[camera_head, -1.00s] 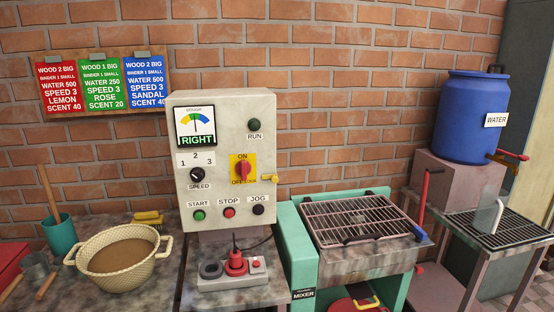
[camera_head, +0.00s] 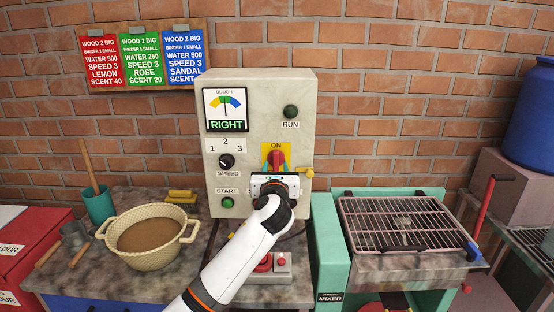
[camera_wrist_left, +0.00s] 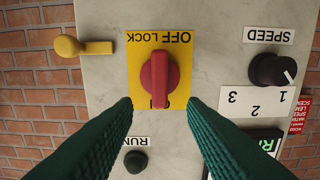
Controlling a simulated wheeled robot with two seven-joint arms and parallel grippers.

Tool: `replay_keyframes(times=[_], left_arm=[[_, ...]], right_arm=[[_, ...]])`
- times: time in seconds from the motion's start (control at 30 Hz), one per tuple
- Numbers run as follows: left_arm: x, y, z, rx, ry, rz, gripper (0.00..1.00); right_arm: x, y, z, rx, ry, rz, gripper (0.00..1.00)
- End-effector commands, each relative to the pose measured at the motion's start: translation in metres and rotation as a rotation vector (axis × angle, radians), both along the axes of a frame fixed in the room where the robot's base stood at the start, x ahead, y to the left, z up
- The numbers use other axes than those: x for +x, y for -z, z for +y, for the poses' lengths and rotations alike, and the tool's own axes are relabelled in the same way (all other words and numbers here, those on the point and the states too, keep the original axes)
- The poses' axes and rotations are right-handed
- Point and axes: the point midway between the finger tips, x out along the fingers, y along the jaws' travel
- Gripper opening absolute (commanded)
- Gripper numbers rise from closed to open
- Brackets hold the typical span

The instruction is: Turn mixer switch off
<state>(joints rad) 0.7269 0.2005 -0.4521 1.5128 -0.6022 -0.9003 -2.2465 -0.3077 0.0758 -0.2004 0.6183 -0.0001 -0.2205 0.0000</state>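The mixer switch is a red rotary knob (camera_head: 277,158) on a yellow ON / OFF LOCK plate, set in the pale control box (camera_head: 262,100). The knob also shows in the left wrist view (camera_wrist_left: 159,78), upside down, with its handle upright and pointing to the ON label. My left gripper (camera_head: 276,168) is in front of the box and hides the lower plate and the STOP and JOG buttons. In the left wrist view its green fingers (camera_wrist_left: 160,104) are open, one on each side of the handle's ON end. Contact is not visible. My right gripper is out of view.
A small yellow lever (camera_wrist_left: 84,46) sticks out from the box's side, close to the switch. The black speed knob (camera_head: 226,161) is left of it. A basin (camera_head: 148,238), the teal mixer frame (camera_head: 331,250) and a wire rack (camera_head: 405,222) stand around.

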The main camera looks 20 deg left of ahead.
Motion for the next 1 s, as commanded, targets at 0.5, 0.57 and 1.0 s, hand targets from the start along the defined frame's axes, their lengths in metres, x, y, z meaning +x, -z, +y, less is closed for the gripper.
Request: replay_keyframes(times=[0.5, 0.57, 1.0], left_arm=[[0.047, 0.000, 0.014, -0.002, 0.001, -0.001, 0.38], [0.047, 0.000, 0.014, -0.002, 0.001, -0.001, 0.38], [0.047, 0.000, 0.014, -0.001, 0.001, 0.001, 0.00]], right_arm=[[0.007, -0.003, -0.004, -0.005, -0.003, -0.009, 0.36], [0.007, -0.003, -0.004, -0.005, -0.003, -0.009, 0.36], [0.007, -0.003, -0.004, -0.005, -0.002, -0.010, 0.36]])
